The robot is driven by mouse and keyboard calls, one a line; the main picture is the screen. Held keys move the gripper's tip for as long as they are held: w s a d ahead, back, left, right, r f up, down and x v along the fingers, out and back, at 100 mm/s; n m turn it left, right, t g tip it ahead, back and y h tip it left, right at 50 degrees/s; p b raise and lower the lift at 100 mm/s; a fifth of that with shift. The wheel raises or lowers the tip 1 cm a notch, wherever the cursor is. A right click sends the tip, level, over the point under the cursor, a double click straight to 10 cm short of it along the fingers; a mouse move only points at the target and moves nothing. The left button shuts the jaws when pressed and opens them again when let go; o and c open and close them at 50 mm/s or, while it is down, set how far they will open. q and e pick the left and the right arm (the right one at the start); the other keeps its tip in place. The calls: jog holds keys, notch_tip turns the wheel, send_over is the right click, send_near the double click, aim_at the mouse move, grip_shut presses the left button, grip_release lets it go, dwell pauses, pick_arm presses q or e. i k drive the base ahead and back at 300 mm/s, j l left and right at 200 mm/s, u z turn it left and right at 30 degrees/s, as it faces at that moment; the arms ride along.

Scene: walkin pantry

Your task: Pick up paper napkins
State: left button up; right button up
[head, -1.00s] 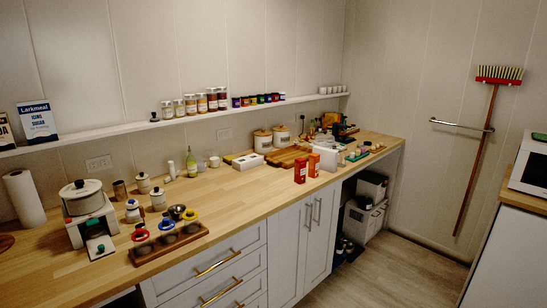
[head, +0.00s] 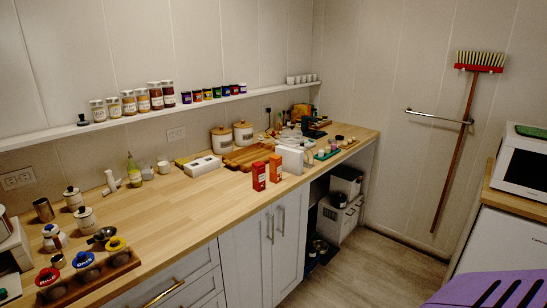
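I cannot clearly make out paper napkins. A white upright stack or block (head: 291,159) stands on the wooden counter behind the orange box; it may be the napkins, but it is too small to tell. Neither of my grippers is in view.
Open shelving (head: 338,200) is below. A purple slotted object (head: 490,290) is close at lower right. The floor (head: 375,275) is clear mid-right.

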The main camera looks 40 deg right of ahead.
aim_at(292, 159)
jog(key=i+l+u, duration=0.1)
jog(key=l, duration=0.25)
jog(key=i+l+u, duration=0.1)
jog(key=l, duration=0.25)
jog(key=l+u, duration=0.1)
jog(key=l, duration=0.25)
jog(key=i+l, duration=0.1)
jog(key=l, duration=0.45)
jog(key=i+l, duration=0.1)
jog(key=l, duration=0.4)
jog(key=i+l+u, duration=0.1)
jog(key=l, duration=0.45)
jog(key=i+l, duration=0.1)
jog(key=l, duration=0.45)
